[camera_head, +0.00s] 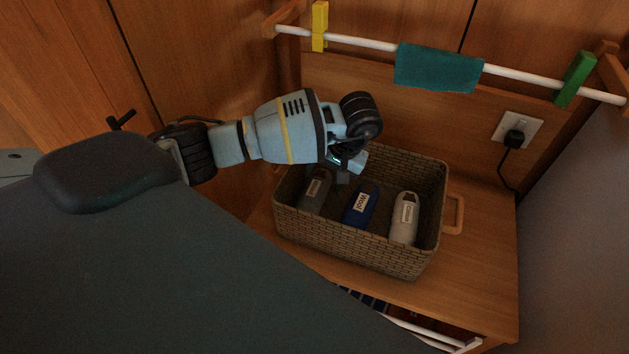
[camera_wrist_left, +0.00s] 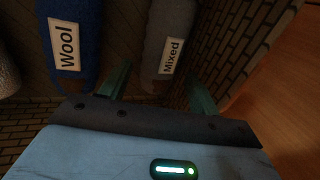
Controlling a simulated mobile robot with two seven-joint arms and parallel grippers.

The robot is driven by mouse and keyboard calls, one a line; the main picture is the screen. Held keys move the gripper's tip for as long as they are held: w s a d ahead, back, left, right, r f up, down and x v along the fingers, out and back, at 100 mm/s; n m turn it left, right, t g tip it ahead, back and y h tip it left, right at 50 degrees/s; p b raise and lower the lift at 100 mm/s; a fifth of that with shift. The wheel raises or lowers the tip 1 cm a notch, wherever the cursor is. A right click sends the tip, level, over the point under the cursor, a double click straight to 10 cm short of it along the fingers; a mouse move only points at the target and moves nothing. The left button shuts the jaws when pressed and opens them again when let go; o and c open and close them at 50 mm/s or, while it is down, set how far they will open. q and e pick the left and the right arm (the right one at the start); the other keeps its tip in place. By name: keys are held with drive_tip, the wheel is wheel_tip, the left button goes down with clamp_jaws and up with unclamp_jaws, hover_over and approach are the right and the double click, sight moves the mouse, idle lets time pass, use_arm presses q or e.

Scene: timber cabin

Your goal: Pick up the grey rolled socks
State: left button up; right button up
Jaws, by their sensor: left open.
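The grey rolled socks (camera_head: 314,190) lie at the left end of a woven basket (camera_head: 350,250), with a white label. In the left wrist view the grey socks (camera_wrist_left: 171,38) show a label reading "Mixed". My left gripper (camera_head: 343,174) reaches over the basket, partly covering the socks' upper end in the head view. In the left wrist view the open left gripper (camera_wrist_left: 158,90) has one finger to each side of the socks' near end. Whether either finger touches them I cannot tell. My right gripper is not in view.
Blue socks (camera_head: 361,206) labelled "Wool" lie beside the grey ones, and pale socks (camera_head: 404,220) lie farther right. The basket's wall is close to the gripper. Behind are a white rail (camera_head: 360,43) with a teal cloth (camera_head: 438,68), and a plugged socket (camera_head: 517,128).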

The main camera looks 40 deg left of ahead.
sight(320, 184)
use_arm(q)
drive_tip(key=shift+x, duration=2.95)
drive_tip(key=shift+w+a+r, duration=0.1)
drive_tip(key=shift+w+a, duration=0.05)
drive_tip(key=shift+a, duration=0.05)
drive_tip(key=c, duration=0.8)
drive_tip(key=shift+r, duration=0.1)
